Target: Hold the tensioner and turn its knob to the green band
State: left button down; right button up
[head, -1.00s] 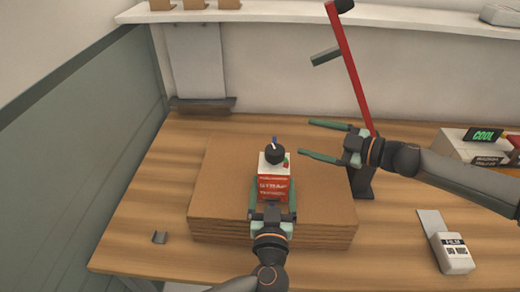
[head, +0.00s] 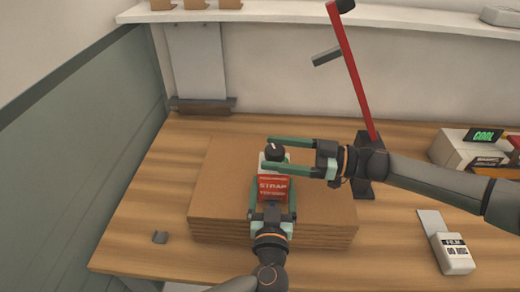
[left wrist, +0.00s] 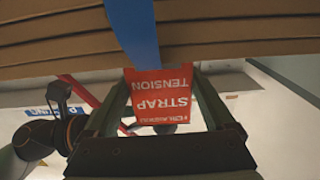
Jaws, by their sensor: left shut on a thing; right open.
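The strap tensioner (head: 273,188) is a white block with a red lettered label, on top of the cardboard stack (head: 222,205). Its label shows upside down in the left wrist view (left wrist: 160,98). A black knob (head: 274,152) with a light pointer line is on top of it. My left gripper (head: 270,195) is shut on the tensioner, one finger on each side. My right gripper (head: 268,153) is open, its fingers reaching from the right to either side of the knob. The nearer finger covers part of the tensioner's top, and no green band is visible in the head view.
A red-handled lever tool (head: 352,80) stands behind my right gripper. A white film device (head: 452,252) lies at the right, near a sealer box (head: 463,148) with a green "COOL" display. A blue strap (left wrist: 133,30) crosses the left wrist view.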

aim_at(260, 161)
jog(key=shift+w+a, duration=0.15)
jog(key=shift+a, duration=0.85)
jog(key=shift+w+a, duration=0.1)
jog(key=shift+a, duration=0.85)
jog(key=shift+c, duration=0.4)
grip_shut()
jog(key=shift+t, duration=0.3)
